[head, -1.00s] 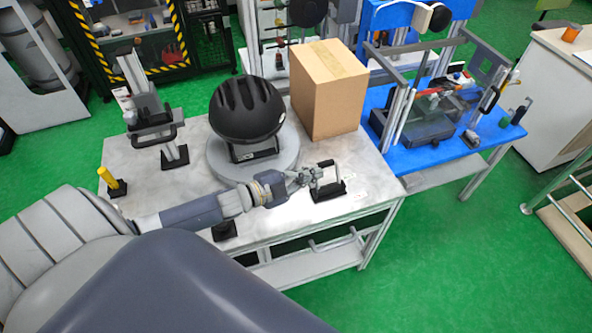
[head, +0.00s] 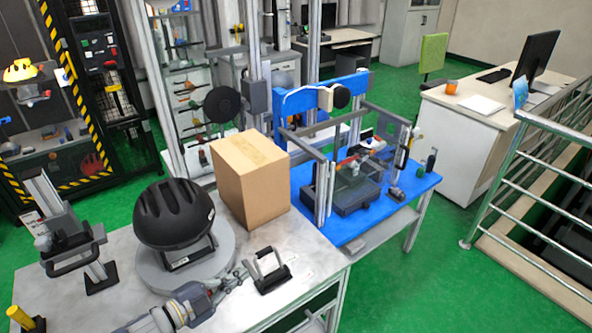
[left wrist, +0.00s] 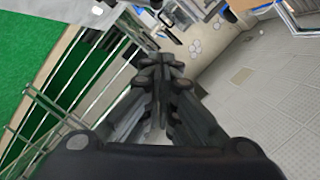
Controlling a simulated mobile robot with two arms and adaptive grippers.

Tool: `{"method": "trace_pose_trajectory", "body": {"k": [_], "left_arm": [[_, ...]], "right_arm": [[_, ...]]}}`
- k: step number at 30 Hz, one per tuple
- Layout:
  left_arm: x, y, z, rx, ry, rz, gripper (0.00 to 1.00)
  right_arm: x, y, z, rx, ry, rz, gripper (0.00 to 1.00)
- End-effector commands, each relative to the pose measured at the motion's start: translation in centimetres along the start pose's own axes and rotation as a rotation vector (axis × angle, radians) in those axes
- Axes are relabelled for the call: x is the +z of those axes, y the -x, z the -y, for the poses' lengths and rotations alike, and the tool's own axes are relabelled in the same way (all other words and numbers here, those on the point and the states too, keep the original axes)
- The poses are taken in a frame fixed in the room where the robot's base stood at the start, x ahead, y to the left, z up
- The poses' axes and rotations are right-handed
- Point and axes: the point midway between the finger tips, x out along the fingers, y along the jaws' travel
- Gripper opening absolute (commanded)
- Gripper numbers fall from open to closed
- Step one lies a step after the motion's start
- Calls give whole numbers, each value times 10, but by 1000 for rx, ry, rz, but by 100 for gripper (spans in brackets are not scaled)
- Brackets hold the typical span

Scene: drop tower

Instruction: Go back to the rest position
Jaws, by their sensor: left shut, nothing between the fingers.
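My left gripper (head: 233,279) is over the front part of the grey metal table (head: 110,272) in the head view. It is shut and empty, with its fingertips close to a black-based stand with a light handle (head: 270,272). I cannot tell whether they touch. In the left wrist view the gripper fingers (left wrist: 157,75) point away from the camera and lie together with nothing between them. My right gripper does not show in either view.
A black helmet (head: 174,212) sits on a round grey plate (head: 215,266). A cardboard box (head: 250,180) stands beside it. A blue table (head: 355,222) with a framed rig is behind. Metal railings (head: 505,180) stand at the right. Green floor (head: 445,280) is open at lower right.

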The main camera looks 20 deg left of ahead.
Motion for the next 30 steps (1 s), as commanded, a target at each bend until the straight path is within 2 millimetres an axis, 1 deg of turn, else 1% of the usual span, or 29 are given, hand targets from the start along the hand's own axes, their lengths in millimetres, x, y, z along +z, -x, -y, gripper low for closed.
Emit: {"method": "trace_pose_trajectory", "body": {"k": [5, 8, 10, 14, 17, 20, 24, 30], "left_arm": [[-2, -3, -6, 2, 34, 36, 0], [-5, -7, -18, 7, 104, 115, 0], [-8, -8, -30, 15, 175, 194, 0], [-15, -4, -52, 37, 319, 361, 0], [-22, 7, -69, 60, 431, 489, 0], [-32, 24, -84, 87, 544, 619, 0], [-49, 54, -104, 131, 692, 791, 0], [-71, 93, -123, 185, 836, 966, 0]], "right_arm": [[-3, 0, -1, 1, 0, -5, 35], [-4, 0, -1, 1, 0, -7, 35], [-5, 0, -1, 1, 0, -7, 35], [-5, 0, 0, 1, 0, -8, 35], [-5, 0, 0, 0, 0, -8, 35], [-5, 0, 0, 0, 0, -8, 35], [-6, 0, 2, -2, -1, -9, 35], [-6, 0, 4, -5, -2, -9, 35]]}}
